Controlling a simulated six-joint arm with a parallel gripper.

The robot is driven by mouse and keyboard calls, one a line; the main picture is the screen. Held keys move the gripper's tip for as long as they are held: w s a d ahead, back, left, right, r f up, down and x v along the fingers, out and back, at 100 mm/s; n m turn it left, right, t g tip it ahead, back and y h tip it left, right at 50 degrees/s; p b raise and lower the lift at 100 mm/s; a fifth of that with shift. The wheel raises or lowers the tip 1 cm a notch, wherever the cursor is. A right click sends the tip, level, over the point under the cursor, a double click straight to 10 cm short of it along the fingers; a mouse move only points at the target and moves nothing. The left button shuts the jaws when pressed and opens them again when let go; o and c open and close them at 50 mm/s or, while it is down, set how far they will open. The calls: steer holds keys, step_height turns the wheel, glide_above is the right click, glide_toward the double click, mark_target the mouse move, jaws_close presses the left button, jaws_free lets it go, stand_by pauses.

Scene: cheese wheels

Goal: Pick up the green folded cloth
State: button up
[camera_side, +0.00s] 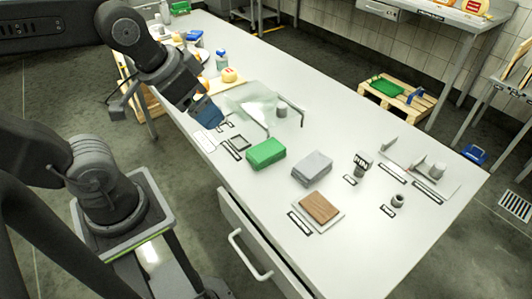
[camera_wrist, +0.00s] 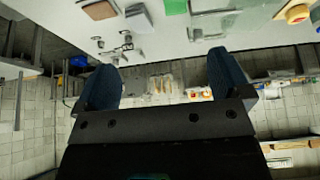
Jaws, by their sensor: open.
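The green folded cloth (camera_side: 266,153) lies flat on the white table, left of a grey folded cloth (camera_side: 312,168). A green patch that looks like the same cloth shows at the top edge of the wrist view (camera_wrist: 175,6), partly cut off. My gripper (camera_side: 208,112) is above the table, up and to the left of the green cloth in the side view and apart from it. In the wrist view its two dark blue fingers (camera_wrist: 164,64) stand wide apart with nothing between them.
A clear panel on metal supports (camera_side: 250,102) stands behind the green cloth. A brown block (camera_side: 320,207) on a light board lies nearer the front. A cheese wheel (camera_side: 229,75) and a bottle (camera_side: 222,59) stand at the back.

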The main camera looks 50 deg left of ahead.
steer(key=w+a+f+g, duration=0.1)
steer(key=w+f+g, duration=0.2)
steer(key=w, duration=0.6)
steer(key=g, duration=0.3)
glide_above(266, 149)
steer(key=f, duration=1.6)
steer(key=shift+s+d, duration=0.25)
steer(key=shift+s, duration=0.1)
steer(key=shift+w+a+f, duration=0.15)
steer(key=shift+w+f, duration=0.05)
steer(key=shift+f, duration=1.1)
steer(key=shift+w+a+f, duration=0.1)
steer(key=shift+w+f, duration=0.05)
steer(key=shift+f, duration=1.15)
steer(key=shift+c, duration=0.2)
steer(key=c, duration=1)
steer(key=shift+r, duration=0.1)
